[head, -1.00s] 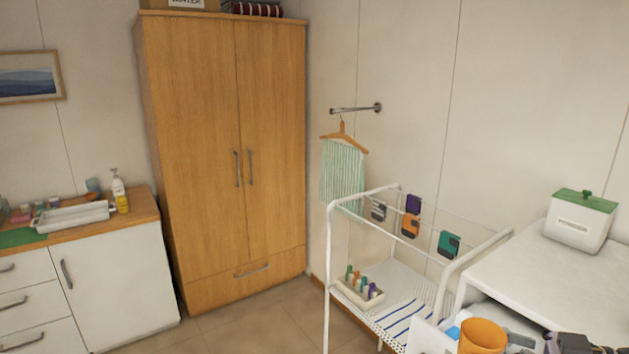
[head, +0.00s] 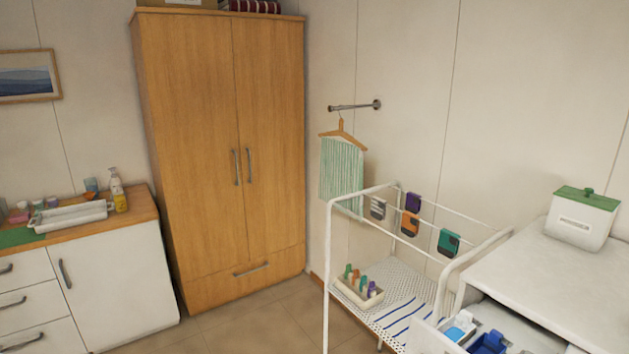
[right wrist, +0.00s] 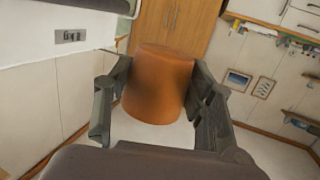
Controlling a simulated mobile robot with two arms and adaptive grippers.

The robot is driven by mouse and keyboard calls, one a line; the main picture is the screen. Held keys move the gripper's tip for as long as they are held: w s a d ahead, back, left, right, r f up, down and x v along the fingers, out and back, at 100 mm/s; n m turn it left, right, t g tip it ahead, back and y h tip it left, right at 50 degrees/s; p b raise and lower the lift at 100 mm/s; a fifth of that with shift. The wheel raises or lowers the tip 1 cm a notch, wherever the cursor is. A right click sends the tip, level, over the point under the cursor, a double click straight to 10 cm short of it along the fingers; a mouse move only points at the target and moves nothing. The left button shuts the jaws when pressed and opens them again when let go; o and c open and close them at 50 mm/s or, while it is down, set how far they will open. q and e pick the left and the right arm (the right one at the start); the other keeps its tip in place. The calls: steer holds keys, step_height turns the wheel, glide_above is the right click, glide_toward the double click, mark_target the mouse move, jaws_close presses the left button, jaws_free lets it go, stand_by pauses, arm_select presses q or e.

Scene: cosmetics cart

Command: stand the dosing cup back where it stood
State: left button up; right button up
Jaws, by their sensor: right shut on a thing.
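The orange cup, seemingly the dosing cup (right wrist: 158,85), fills the middle of the right wrist view. My right gripper (right wrist: 160,72) is shut on it, with one dark finger against each side. The cup's inside is hidden, and I cannot tell which way up it is. Neither the cup nor my right gripper shows in the head view. My left gripper is not in view.
An open drawer (head: 428,335) with blue and white items (head: 488,343) is below the white top (head: 535,270) at right. A white box with a green lid (head: 582,218) stands on that top. A white rack (head: 328,270) and a wooden wardrobe (head: 222,140) stand beyond.

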steer(key=m+h, duration=0.1)
steer(key=s+d+m+h, duration=0.1)
steer(key=h, duration=0.1)
steer(key=s+r+m+h, duration=0.1)
steer(key=shift+s+d+t+h+b, duration=0.2)
steer(key=shift+d+t+h+b, duration=0.1)
steer(key=shift+d+b, duration=0.1)
step_height(320, 180, down, 13)
steer(key=b, duration=1.3)
steer(key=shift+w+f, duration=0.15)
steer(key=shift+c, duration=0.2)
arm_select(q)
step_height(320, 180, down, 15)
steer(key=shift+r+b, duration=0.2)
steer(key=shift+b, duration=0.2)
arm_select(e)
steer(key=shift+f, duration=0.45)
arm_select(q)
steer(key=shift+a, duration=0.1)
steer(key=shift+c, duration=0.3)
arm_select(e)
steer(key=shift+r, duration=0.2)
